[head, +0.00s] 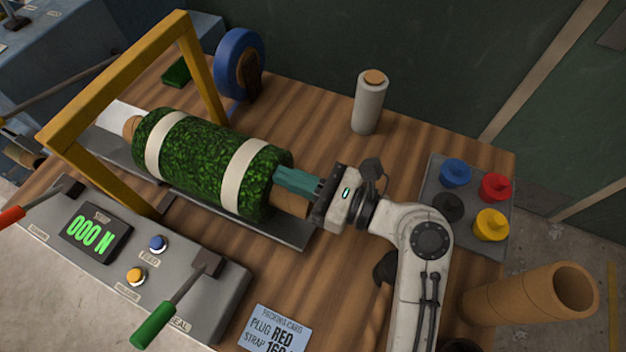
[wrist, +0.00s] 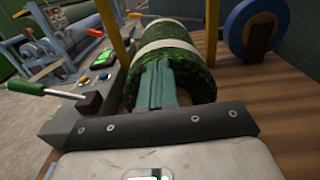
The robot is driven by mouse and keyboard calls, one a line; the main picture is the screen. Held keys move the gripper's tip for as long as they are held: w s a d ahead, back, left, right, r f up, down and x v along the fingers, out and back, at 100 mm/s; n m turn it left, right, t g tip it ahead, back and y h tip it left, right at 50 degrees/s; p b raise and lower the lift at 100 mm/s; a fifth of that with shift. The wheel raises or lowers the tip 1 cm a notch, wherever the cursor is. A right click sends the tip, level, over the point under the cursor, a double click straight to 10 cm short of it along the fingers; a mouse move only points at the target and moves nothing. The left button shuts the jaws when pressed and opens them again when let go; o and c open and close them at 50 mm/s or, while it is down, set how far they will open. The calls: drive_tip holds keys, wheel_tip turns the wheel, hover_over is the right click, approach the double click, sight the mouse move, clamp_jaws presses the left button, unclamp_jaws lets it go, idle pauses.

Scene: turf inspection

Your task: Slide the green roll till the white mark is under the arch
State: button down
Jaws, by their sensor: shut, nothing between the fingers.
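The green roll (head: 200,165) lies on its side on a grey rail, with a brown core showing at both ends. Two white bands circle it: the left band (head: 161,158) and the right band (head: 243,176). The yellow arch (head: 112,78) straddles the roll's left part. The left band is close to the arch; I cannot tell whether it is exactly under it. My gripper (head: 278,178) is shut and empty, its teal fingers at the roll's right end above the core. In the wrist view the fingertips (wrist: 157,68) reach the roll's near end; contact is unclear.
A grey control box (head: 200,300) with a force display and levers stands in front of the rail. Behind are a blue reel (head: 238,60) and a wrapped roll (head: 369,104). A tray of coloured plugs (head: 436,232) and a cardboard tube (head: 530,297) are right.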

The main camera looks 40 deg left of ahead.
sight(248, 161)
drive_tip(key=shift+a, duration=0.25)
drive_tip(key=shift+s, duration=0.1)
drive_tip(key=shift+a+r, duration=0.15)
drive_tip(key=shift+a, duration=0.15)
drive_tip(key=p+x, duration=0.3)
drive_tip(key=x, duration=0.3)
drive_tip(key=shift+s+p, duration=0.1)
drive_tip(key=shift+p, duration=0.2)
drive_tip(key=shift+s+a, duration=0.15)
drive_tip(key=shift+a, duration=0.25)
drive_tip(key=shift+f, duration=0.2)
